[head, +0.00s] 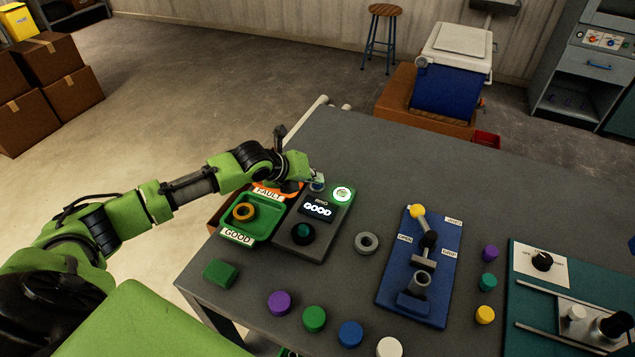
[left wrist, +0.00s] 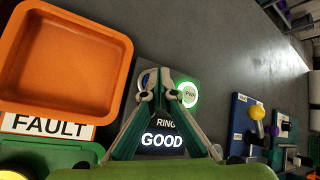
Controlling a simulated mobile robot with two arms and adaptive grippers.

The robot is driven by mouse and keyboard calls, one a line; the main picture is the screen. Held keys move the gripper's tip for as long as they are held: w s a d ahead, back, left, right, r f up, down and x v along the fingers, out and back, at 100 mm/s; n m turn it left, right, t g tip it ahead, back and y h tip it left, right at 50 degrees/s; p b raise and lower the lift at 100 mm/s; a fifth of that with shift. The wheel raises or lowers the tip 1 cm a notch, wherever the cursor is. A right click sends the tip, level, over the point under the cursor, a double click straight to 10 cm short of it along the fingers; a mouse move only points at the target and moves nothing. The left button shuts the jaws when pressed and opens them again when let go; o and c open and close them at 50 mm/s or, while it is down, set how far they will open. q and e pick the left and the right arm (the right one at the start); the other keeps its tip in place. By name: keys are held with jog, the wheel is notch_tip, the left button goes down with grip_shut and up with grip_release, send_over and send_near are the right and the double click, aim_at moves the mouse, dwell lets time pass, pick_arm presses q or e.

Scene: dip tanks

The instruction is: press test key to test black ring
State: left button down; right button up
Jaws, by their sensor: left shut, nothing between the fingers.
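The tester (head: 290,250) is a dark box on the grey table. Its display (head: 317,207) reads RING GOOD, also legible in the left wrist view (left wrist: 162,143). A round lamp (head: 342,194) glows green at its back right corner. A black ring (head: 303,233) with a teal middle sits at the tester's front. My left gripper (head: 317,178) is shut and empty, its tips at the blue test key (head: 317,187); the tips partly hide the key in the left wrist view (left wrist: 160,85). I cannot tell whether they touch it. My right gripper is out of view.
The orange FAULT tray (left wrist: 122,55) looks empty. A grey ring (head: 366,243) and a blue fixture (head: 385,290) stand right; several coloured caps line the front.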

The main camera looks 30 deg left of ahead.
aim_at(315, 185)
pick_arm(q)
jog(key=shift+r+p, duration=0.3)
jog(key=shift+r, duration=0.3)
notch_tip(315, 185, up, 5)
jog(key=p, duration=0.5)
dwell(0.6)
